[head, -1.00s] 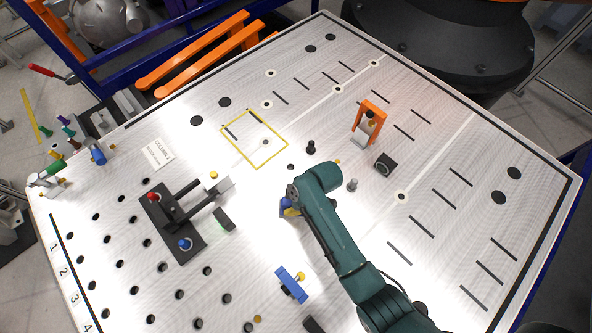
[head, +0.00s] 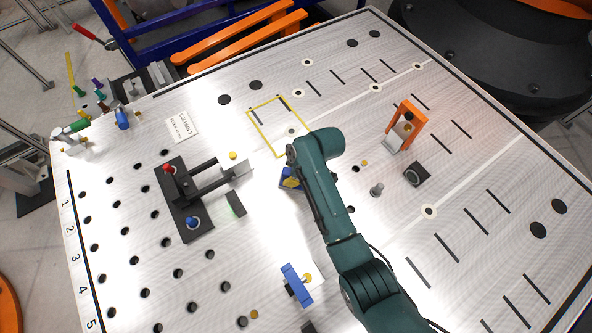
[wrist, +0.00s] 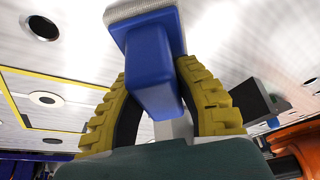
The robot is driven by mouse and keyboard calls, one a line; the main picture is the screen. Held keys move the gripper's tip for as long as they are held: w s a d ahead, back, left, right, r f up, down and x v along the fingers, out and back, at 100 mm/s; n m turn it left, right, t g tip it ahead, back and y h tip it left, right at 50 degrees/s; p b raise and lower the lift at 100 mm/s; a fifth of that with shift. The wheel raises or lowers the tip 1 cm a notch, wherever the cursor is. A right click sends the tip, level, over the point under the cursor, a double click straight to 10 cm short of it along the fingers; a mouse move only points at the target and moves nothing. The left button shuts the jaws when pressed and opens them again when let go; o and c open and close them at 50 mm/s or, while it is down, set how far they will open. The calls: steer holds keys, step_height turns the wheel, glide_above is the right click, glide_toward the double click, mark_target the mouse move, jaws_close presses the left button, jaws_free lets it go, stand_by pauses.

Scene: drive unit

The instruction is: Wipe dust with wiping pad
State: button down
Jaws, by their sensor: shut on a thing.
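My gripper (head: 291,181) is over the board, just below the near corner of a yellow square outline (head: 263,135). In the wrist view its ridged yellow fingers (wrist: 155,78) are shut on the blue body of the wiping pad (wrist: 150,45). A pale, textured pad face shows at the far end of the blue body. In the head view the blue pad (head: 287,174) is partly hidden by my wrist. I cannot tell whether it touches the board. The outline holds dark slots and a ringed hole; I cannot make out dust there.
A black fixture (head: 180,205) with red and blue knobs stands left of my gripper. A blue block (head: 296,284) lies below it. An orange bracket (head: 407,124) and a dark square block (head: 416,173) stand right of my arm. The board around the outline is mostly clear.

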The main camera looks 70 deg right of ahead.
mark_target(287, 167)
steer(key=shift+w+d+f+b, duration=0.2)
steer(key=shift+w+d+b, duration=0.25)
steer(key=shift+w+b, duration=0.2)
step_height(287, 167, up, 3)
steer(key=shift+w+f+p, duration=0.1)
steer(key=shift+w+p, duration=0.05)
steer(key=shift+p, duration=0.85)
step_height(287, 167, up, 6)
steer(key=p, duration=0.5)
steer(key=shift+d+f, duration=0.1)
